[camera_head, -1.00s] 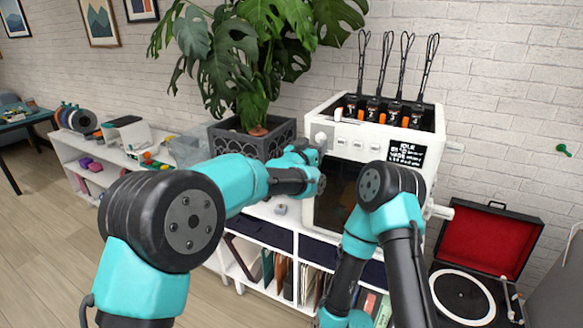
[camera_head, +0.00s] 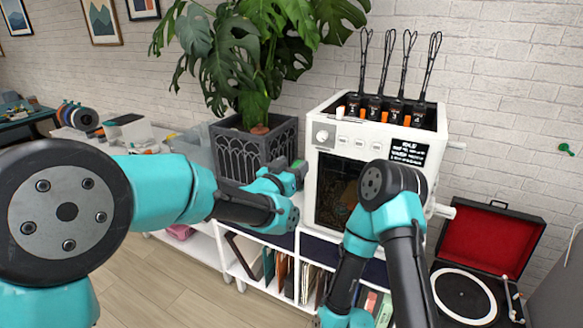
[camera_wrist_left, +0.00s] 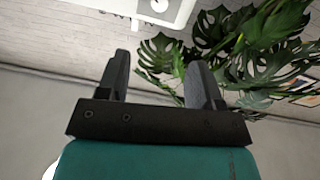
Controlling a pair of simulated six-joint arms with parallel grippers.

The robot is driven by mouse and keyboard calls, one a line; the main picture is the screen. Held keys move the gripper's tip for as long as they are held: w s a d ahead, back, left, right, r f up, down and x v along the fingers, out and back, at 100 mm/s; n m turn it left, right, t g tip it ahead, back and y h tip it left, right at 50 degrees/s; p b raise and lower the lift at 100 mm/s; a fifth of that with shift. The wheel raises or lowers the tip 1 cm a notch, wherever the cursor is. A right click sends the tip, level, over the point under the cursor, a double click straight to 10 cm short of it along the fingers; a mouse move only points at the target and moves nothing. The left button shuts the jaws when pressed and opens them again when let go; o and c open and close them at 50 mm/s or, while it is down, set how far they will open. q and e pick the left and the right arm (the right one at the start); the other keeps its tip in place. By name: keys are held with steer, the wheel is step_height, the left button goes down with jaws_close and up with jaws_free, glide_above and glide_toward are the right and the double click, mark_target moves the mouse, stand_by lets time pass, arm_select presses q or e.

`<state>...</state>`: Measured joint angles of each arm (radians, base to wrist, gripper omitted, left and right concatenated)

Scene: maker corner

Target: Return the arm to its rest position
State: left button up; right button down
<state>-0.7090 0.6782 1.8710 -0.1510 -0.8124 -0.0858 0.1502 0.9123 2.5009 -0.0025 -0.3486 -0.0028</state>
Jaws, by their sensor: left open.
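My left arm reaches in from the left in the head view, its elbow large and close to the camera. My left gripper (camera_head: 299,168) is just left of the white machine, in front of the planter, and is mostly hidden behind its own wrist. In the left wrist view the left gripper (camera_wrist_left: 161,70) has its two dark fingers apart, with nothing between them. My right arm (camera_head: 390,200) stands bent in front of the machine; its gripper is not in view. The white machine (camera_head: 323,170) has a knob, a row of buttons and a dark window.
A large plant in a grey planter (camera_head: 228,152) stands behind my left wrist. A white shelf (camera_head: 205,243) with records is below. A record player (camera_head: 468,296) with a red-lined lid sits at the right. Open floor (camera_head: 185,293) lies at lower left.

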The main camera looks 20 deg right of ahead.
arm_select(q)
steer(key=shift+s+a, duration=0.1)
steer(key=s+a+f+n+g+y, duration=0.1)
steer(key=a+f+n+g+y, duration=0.2)
steer(key=a+f, duration=1.2)
steer(key=s+a+f+n+g+y, duration=0.1)
steer(key=a+f+n+g+y, duration=0.3)
steer(key=a+f, duration=1)
steer(key=s+a+f+n+g+y, duration=0.1)
steer(key=s+a+f+g, duration=0.1)
steer(key=s+a+f, duration=0.4)
steer(key=s+a+f+n+g+y, duration=0.2)
steer(key=s+a+f, duration=0.5)
steer(key=s+f, duration=0.7)
steer(key=s+g, duration=0.1)
steer(key=s, duration=0.3)
steer(key=shift+s+a+f+n, duration=0.25)
steer(key=shift+s+f+n, duration=0.05)
steer(key=shift+f, duration=0.05)
